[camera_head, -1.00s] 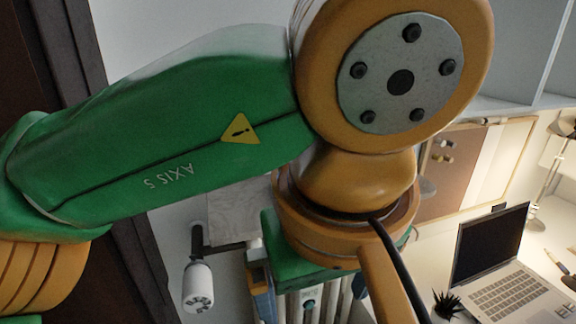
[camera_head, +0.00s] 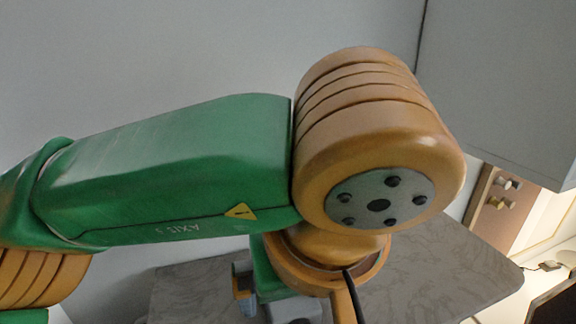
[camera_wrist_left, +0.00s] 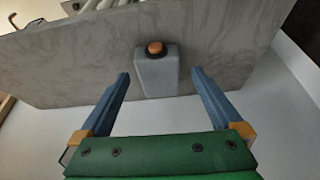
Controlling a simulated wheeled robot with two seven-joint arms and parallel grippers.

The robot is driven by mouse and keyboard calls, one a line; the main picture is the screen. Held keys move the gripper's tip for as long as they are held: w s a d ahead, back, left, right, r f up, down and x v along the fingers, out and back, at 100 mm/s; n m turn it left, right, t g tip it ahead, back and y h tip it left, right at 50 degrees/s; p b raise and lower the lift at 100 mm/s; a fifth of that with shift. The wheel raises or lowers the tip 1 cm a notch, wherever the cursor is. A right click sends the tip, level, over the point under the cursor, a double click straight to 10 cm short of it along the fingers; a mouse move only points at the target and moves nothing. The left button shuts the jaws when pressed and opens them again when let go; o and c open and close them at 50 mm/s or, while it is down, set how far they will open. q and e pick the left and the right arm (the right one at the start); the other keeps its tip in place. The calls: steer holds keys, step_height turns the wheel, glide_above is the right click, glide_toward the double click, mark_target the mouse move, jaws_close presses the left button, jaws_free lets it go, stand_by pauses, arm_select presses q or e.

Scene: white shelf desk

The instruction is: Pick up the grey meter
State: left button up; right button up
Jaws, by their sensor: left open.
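The grey meter (camera_wrist_left: 157,76), a light grey block with an orange round part on it, shows in the left wrist view against a grey marbled board. My left gripper (camera_wrist_left: 160,84) is open, with its two blue fingers apart on either side of the meter's lower part in the picture. Gaps show between the meter and both fingers, and nothing is held. In the head view my green and orange left arm covers much of the picture. Only part of the left gripper shows below it, and I cannot clearly make out the meter there. My right gripper is in neither view.
The grey marbled board (camera_head: 440,270) spreads below and right of my arm in the head view. A large grey panel (camera_head: 500,80) stands at the upper right. A brown board with pegs (camera_head: 492,200) is at the right edge. Pale wall fills the upper left.

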arm_select(q)
steer(key=shift+x, duration=1.25)
steer(key=shift+w+f, duration=0.15)
steer(key=shift+w, duration=0.5)
steer(key=shift+s, duration=0.35)
steer(key=c, duration=1.5)
steer(key=shift+w, duration=0.2)
steer(key=shift+c, duration=0.2)
